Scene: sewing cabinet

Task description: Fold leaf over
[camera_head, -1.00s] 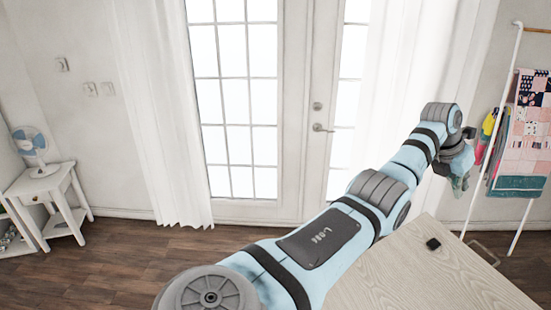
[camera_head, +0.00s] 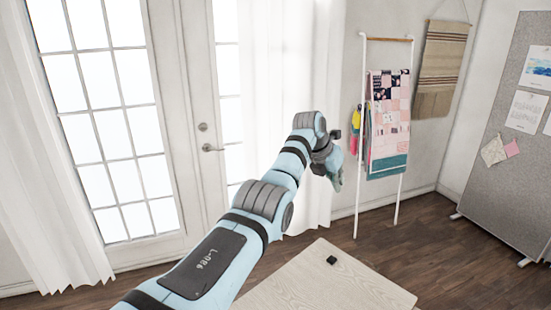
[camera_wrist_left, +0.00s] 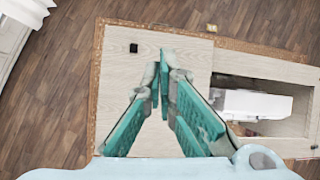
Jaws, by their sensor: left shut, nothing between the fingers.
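A pale wooden panel (camera_head: 312,283), which looks like the leaf, shows at the bottom of the head view. It lies flat, with a small black block (camera_head: 332,260) on it. In the wrist view, the panel (camera_wrist_left: 115,75) lies beneath my left gripper (camera_wrist_left: 163,72), with the black block (camera_wrist_left: 134,47) near its upper part. The gripper's teal fingers are shut and empty. In the head view, the left gripper (camera_head: 337,178) hangs beyond the panel. My right gripper is not in view.
In the wrist view, a white sewing machine (camera_wrist_left: 257,104) sits in a recess right of the panel. A ladder rack with a quilt (camera_head: 388,125) stands at the back, and a grey pinboard (camera_head: 500,165) at the right. Wooden floor (camera_head: 400,225) lies open between.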

